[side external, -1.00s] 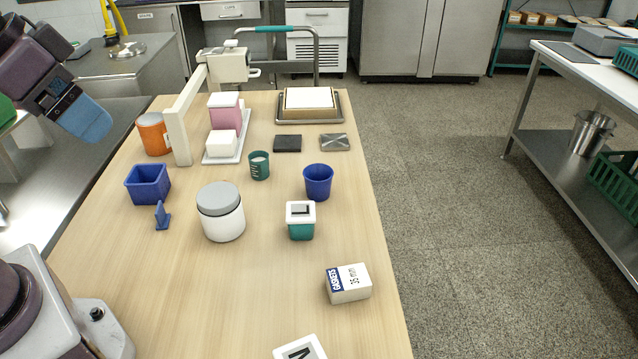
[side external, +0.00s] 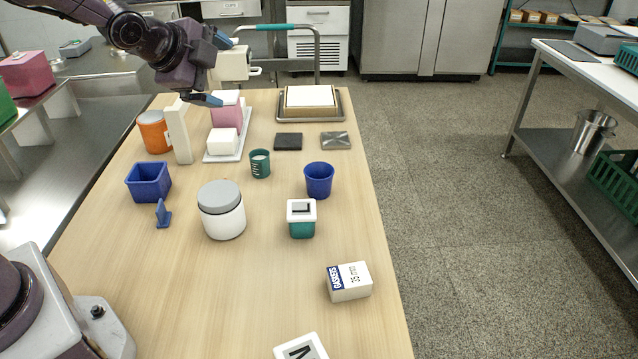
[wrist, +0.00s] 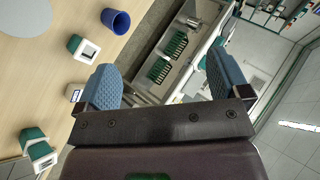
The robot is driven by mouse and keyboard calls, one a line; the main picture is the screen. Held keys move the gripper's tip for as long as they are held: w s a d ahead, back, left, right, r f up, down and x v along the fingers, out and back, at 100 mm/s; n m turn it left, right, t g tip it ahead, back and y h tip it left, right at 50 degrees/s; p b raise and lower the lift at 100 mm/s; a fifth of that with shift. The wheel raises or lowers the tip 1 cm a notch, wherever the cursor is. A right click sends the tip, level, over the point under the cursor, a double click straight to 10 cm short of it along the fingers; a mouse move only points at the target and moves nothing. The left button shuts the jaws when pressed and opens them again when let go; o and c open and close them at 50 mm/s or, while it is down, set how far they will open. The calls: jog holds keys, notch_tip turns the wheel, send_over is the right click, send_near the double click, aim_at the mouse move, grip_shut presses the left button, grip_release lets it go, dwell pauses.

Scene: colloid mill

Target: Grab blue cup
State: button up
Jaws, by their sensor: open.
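The blue cup (side external: 319,181) stands upright on the right half of the wooden table, and its mouth shows empty from above. It also shows in the upper left of the wrist view (wrist: 115,22). My gripper (side external: 216,70) is above the back left of the table, over the pink block area, well up and left of the cup. In the wrist view its two blue padded fingers (wrist: 160,88) are spread wide with nothing between them. It is apart from the cup.
A white jar with grey lid (side external: 222,211), a green cup (side external: 260,164) and a teal container (side external: 301,218) stand near the blue cup. A square blue bin (side external: 149,182) is at left. A white box (side external: 348,282) lies in front. The table's right edge is close.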

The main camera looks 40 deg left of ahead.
aim_at(329, 173)
jog(key=w+f+m+t+h, duration=0.1)
jog(key=w+f+m+t, duration=0.2)
jog(key=w+f+m, duration=0.8)
jog(key=d+f+m+h, duration=0.1)
jog(key=f+m+h, duration=0.1)
jog(key=f+m, duration=0.2)
jog(key=d+f+m+h, duration=0.1)
jog(key=d+f+m, duration=0.1)
jog(key=f+m, duration=0.3)
jog(key=d+f+m+h, duration=0.2)
jog(key=f+m, duration=0.2)
jog(key=m, duration=0.3)
jog(key=shift+w+f+h, duration=0.3)
jog(key=shift+w, duration=0.1)
jog(key=shift+x, duration=3.25)
jog(key=shift+f, duration=0.1)
jog(key=shift+c, duration=0.2)
jog(key=c, duration=0.9)
